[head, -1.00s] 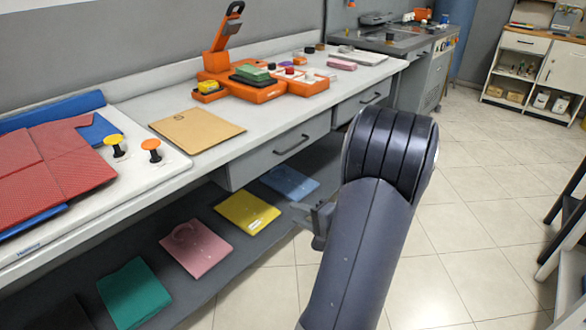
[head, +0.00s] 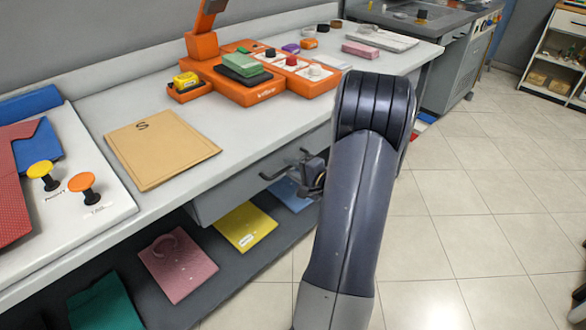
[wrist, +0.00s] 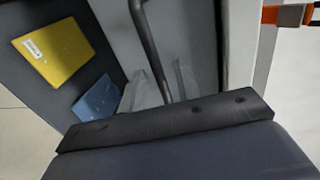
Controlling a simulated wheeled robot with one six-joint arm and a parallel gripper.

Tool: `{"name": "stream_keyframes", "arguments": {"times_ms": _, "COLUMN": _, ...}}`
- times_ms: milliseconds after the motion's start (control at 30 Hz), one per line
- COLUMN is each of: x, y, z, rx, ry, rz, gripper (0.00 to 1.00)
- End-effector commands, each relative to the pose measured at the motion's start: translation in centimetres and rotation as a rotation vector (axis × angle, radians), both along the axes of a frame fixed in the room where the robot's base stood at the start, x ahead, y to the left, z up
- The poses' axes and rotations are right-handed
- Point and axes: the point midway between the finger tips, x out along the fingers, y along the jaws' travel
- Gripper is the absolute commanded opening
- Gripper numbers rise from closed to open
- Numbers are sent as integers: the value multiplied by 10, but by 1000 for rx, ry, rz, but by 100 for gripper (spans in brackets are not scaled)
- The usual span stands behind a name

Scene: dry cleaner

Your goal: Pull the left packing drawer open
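The left packing drawer (head: 228,193) is a grey front under the white counter, and it looks closed. Its dark bar handle (wrist: 148,40) runs down the wrist view against the grey drawer front (wrist: 190,35). My gripper (head: 284,164) is at the drawer front in the head view, with its fingers apart. In the wrist view my gripper (wrist: 155,78) has one finger on each side of the handle's lower part in the picture. I cannot tell whether either finger touches the bar.
A shelf below the drawer holds yellow (head: 245,227), pink (head: 178,264), blue and green packets. The white counter (head: 290,125) carries a brown envelope (head: 160,148) and an orange device (head: 255,88). Open tiled floor (head: 465,215) lies to the right.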

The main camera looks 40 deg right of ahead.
Motion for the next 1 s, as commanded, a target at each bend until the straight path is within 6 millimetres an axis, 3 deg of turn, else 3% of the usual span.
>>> {"name": "stream_keyframes", "arguments": {"times_ms": 133, "x": 0, "y": 0, "z": 0, "rx": 0, "ry": 0, "rz": 0, "gripper": 31}}
{"name": "stream_keyframes", "arguments": {"times_ms": 500, "x": 0, "y": 0, "z": 0, "rx": 0, "ry": 0, "rz": 0, "gripper": 0}}
{"name": "stream_keyframes", "arguments": {"times_ms": 1000, "x": -2, "y": 0, "z": -1, "rx": 0, "ry": 1, "rz": 0, "gripper": 0}}
